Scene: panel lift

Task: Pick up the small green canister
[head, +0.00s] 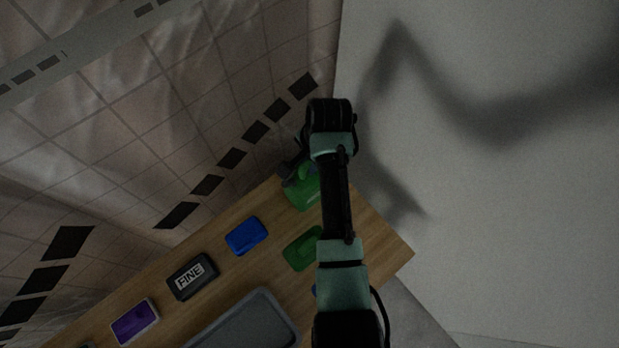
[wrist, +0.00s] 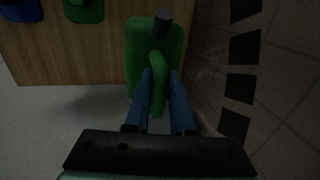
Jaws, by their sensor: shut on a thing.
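A green canister (wrist: 138,55) with a dark cap and a looped handle is in the middle of the wrist view. My gripper (wrist: 158,82) is shut on its handle, one blue finger on each side. In the head view this canister (head: 303,194) is at the far end of the wooden table, partly hidden by my arm. I cannot tell whether its base touches the table. A second green thing (head: 301,250) lies on the table nearer to me, apart from my gripper; it also shows at the top of the wrist view (wrist: 84,12).
The wooden table (head: 385,245) also bears a blue block (head: 246,236), a dark box marked FINE (head: 192,277), a purple-topped box (head: 134,322) and a grey tray (head: 262,296). A tiled wall (head: 230,110) stands close behind the table.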

